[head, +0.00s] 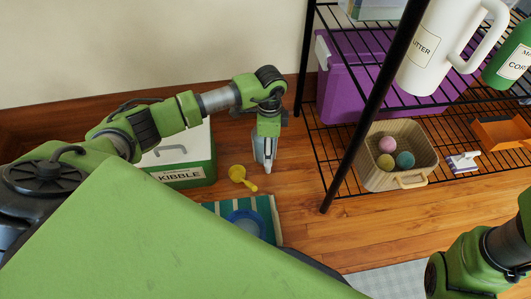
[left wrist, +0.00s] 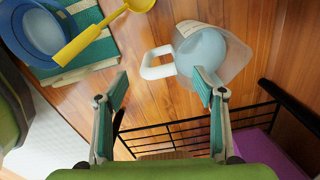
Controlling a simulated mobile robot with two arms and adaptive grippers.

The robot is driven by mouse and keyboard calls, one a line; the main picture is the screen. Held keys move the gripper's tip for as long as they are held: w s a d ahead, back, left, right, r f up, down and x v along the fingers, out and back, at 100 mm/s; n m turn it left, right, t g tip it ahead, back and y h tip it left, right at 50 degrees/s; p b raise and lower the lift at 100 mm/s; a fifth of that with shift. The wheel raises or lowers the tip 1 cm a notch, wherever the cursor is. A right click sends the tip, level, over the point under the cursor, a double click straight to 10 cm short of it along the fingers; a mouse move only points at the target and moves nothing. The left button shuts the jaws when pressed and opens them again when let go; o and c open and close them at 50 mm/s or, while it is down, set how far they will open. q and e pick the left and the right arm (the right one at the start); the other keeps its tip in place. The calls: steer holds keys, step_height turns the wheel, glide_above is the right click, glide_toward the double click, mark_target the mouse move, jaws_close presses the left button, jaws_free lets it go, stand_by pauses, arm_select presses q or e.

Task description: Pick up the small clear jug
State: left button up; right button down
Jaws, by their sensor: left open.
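The small clear jug (left wrist: 222,62) shows in the left wrist view, with a see-through body, a pale blue round part and a white handle (left wrist: 158,63). My left gripper (left wrist: 162,87) is open and empty. The jug's handle shows between and just beyond its fingertips, and the right-hand finger overlaps the jug's body in the picture; I cannot tell whether they touch. In the head view my left gripper (head: 265,158) points down near the floor, and the jug is hard to make out there. My right arm (head: 470,262) enters at the lower right; its gripper is out of view.
A yellow scoop (head: 238,173), a blue bowl (head: 247,222) on a green mat (head: 268,207) and a KIBBLE box (head: 185,175) are close by. A black wire shelf (head: 340,170) stands to the right, with a basket (head: 390,172) and purple bin (head: 345,85).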

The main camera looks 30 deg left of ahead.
arm_select(q)
step_height(320, 180, down, 5)
steer(key=b, duration=0.2)
steer(key=shift+r+b, duration=0.2)
steer(key=shift+b, duration=0.1)
steer(key=shift+r, duration=0.1)
jaws_close()
steer(key=shift+r, duration=0.1)
